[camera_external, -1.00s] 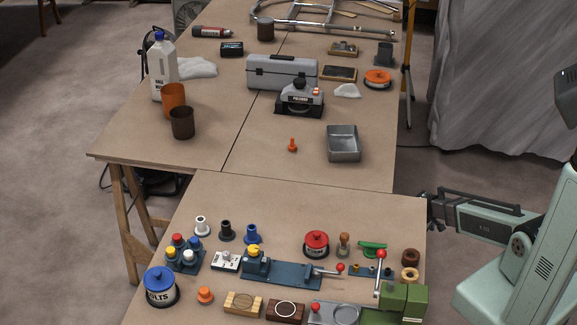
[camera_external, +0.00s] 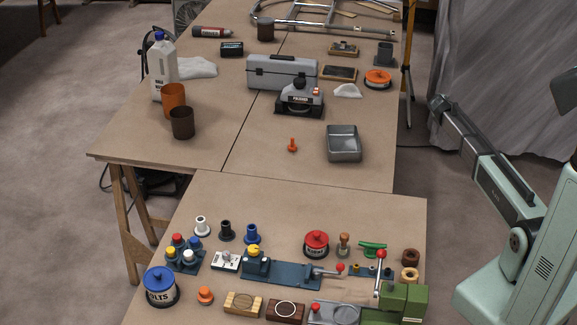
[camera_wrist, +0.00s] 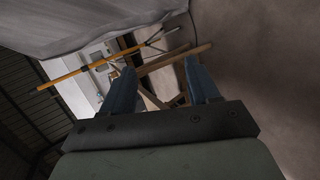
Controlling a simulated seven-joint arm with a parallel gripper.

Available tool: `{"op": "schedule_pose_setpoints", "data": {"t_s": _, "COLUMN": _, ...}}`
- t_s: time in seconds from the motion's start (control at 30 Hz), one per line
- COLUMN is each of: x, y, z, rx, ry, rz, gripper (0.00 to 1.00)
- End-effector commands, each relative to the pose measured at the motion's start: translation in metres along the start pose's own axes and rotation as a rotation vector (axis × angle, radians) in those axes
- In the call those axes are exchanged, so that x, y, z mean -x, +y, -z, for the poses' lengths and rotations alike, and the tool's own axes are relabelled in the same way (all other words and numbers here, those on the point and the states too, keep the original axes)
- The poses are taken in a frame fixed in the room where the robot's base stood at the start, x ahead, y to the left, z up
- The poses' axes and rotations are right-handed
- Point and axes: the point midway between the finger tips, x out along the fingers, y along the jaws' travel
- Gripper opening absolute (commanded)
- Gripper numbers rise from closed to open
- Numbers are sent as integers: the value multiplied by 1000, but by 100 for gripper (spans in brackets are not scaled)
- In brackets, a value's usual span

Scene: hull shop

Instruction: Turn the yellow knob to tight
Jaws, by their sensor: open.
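A yellow knob (camera_external: 254,250) sits on top of the blue block at the left end of a long blue fixture (camera_external: 290,274) on the near table. Its markings are too small to read. A red-tipped lever is at the fixture's right end. My gripper (camera_external: 438,101) is up at the right, off the table in front of the grey curtain, far from the knob. In the wrist view my gripper (camera_wrist: 162,88) has its two blue fingers apart, with nothing between them. The knob is not in the wrist view.
A cluster of coloured caps (camera_external: 184,254) and a small switch box (camera_external: 226,261) stand left of the knob. A blue spool (camera_external: 252,234) is just behind it. A red tin (camera_external: 316,244) and a green machine (camera_external: 402,303) stand to the right.

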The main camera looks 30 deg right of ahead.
Motion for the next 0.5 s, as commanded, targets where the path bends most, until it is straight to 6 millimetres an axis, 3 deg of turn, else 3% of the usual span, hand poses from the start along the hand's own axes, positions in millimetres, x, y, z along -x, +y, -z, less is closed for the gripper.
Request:
{"op": "schedule_pose_setpoints", "data": {"t_s": 0.03, "x": 3, "y": 17, "z": 7, "rx": 9, "ry": 7, "rz": -16, "gripper": 60}}
{"op": "schedule_pose_setpoints", "data": {"t_s": 0.2, "x": 32, "y": 47, "z": 46, "rx": 41, "ry": 43, "rz": -28, "gripper": 60}}
{"op": "schedule_pose_setpoints", "data": {"t_s": 0.33, "x": 64, "y": 43, "z": 88, "rx": 61, "ry": 84, "rz": 9, "gripper": 60}}
{"op": "schedule_pose_setpoints", "data": {"t_s": 0.5, "x": 116, "y": 17, "z": 150, "rx": 88, "ry": 151, "rz": 94, "gripper": 60}}
